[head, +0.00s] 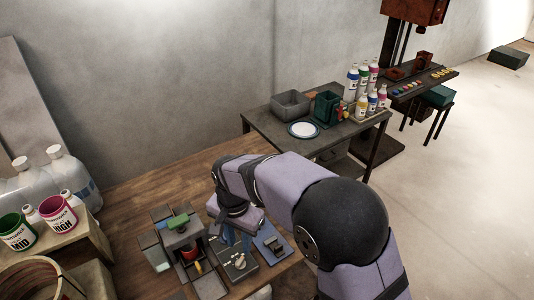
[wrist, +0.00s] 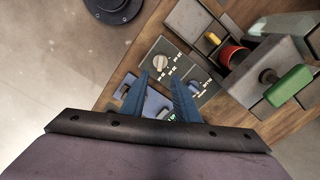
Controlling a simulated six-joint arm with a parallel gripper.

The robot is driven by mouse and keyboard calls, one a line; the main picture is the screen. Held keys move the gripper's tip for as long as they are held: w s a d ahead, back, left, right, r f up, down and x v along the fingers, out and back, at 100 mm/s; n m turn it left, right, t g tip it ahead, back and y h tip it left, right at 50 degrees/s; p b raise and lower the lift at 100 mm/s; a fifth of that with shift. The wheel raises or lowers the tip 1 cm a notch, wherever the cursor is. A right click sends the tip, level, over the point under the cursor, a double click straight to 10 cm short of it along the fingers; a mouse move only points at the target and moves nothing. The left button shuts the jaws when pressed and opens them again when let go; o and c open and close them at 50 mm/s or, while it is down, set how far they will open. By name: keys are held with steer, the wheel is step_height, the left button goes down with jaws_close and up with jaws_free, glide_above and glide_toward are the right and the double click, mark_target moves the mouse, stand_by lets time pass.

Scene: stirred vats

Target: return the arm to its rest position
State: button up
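My arm reaches over the wooden bench in the head view, and my gripper (head: 232,238) points down above the control panels. In the wrist view its two blue fingers (wrist: 160,95) stand apart with nothing seen between them but the panel surface behind. A dark panel with a pale round knob (wrist: 160,62) lies beyond the fingertips; it also shows in the head view (head: 240,264). A blue plate (wrist: 150,106) lies behind the fingers and shows to the right of the dark panel in the head view (head: 262,236). I cannot tell the gripper's exact height.
A grey block with a green handle (wrist: 290,86) and a red cup (wrist: 234,56) stand close beside the panels. Green (head: 16,232) and magenta (head: 57,214) pots sit on the left shelf. A dark table (head: 262,122) with bins and bottles stands behind my arm.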

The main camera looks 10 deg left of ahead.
steer(key=s+d+f+n, duration=0.1)
steer(key=n, duration=0.2)
steer(key=s+d+f+n, duration=0.2)
steer(key=n, duration=0.1)
steer(key=s+d+f+n, duration=0.1)
steer(key=f+n, duration=0.1)
steer(key=n, duration=0.1)
steer(key=shift+s+d+g+h, duration=0.2)
steer(key=shift+s+g+h, duration=0.1)
steer(key=shift+g, duration=0.1)
steer(key=s+d+r+m, duration=0.1)
steer(key=s+d, duration=0.3)
steer(key=d, duration=0.5)
steer(key=s+d+r, duration=0.1)
steer(key=s+d, duration=0.3)
steer(key=d, duration=0.5)
steer(key=w+d+r+m, duration=0.2)
steer(key=d+r+m, duration=0.1)
steer(key=d, duration=0.5)
steer(key=shift+w+d+r+m+t, duration=0.25)
steer(key=shift+m+t, duration=0.15)
steer(key=shift+m, duration=0.5)
